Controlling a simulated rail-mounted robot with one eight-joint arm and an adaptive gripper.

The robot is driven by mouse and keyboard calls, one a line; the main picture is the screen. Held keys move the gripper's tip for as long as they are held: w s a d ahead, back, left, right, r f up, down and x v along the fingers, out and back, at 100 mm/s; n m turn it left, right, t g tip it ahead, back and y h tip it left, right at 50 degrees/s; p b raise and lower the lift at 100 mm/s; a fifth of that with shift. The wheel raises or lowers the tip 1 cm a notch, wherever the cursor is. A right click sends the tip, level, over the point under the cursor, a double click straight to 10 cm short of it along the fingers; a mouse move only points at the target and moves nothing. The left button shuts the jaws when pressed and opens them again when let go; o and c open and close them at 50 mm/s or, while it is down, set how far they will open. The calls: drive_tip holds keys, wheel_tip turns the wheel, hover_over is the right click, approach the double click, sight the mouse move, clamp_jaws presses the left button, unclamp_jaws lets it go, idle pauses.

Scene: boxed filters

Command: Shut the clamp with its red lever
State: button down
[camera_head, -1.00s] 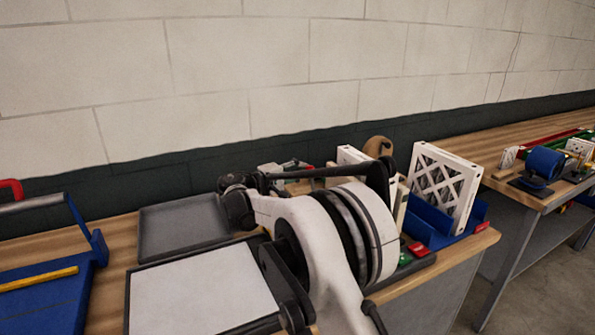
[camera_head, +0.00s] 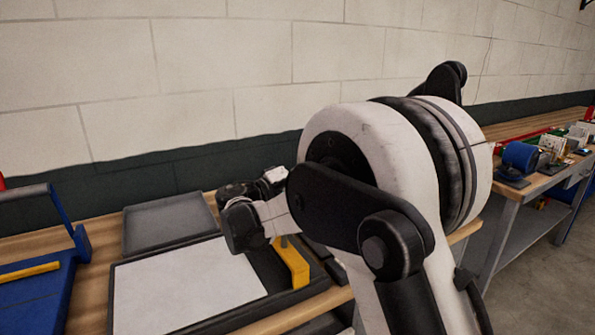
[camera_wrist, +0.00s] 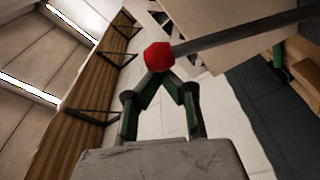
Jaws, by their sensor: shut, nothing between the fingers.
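The red ball knob (camera_wrist: 158,57) of the clamp's lever shows in the wrist view, on the end of a straight grey rod (camera_wrist: 240,35) that runs off to the upper right. My gripper (camera_wrist: 163,77) is shut and empty. Its two green and black fingers come together just below the knob, which overlaps the tips; I cannot tell whether they touch. The clamp's body cannot be made out in the wrist view. In the head view my arm covers the area of the clamp, and neither the lever nor my fingertips can be made out.
On the bench are a grey tray (camera_head: 165,222), a black-rimmed tray with a white surface (camera_head: 180,290), a yellow piece (camera_head: 291,262) and a blue tray (camera_head: 45,305) at left. A second bench (camera_head: 540,180) stands at right. A wooden shelf (camera_wrist: 75,115) shows in the wrist view.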

drive_tip(key=shift+s+d+f+b, duration=0.25)
drive_tip(key=shift+s+d, duration=0.15)
drive_tip(key=shift+s, duration=0.15)
drive_tip(key=shift+s+d+f+b, duration=0.25)
drive_tip(key=shift+s+d, duration=0.15)
drive_tip(key=shift+s, duration=0.1)
drive_tip(key=shift+s+d+f, duration=0.3)
drive_tip(key=shift+s+f, duration=0.1)
drive_tip(key=shift+s, duration=0.05)
drive_tip(key=w+a+r+p, duration=0.1)
drive_tip(key=w+a+r, duration=0.1)
drive_tip(key=w+r, duration=0.15)
drive_tip(key=v, duration=1)
drive_tip(key=shift+d, duration=0.2)
drive_tip(key=shift+s+f, duration=0.1)
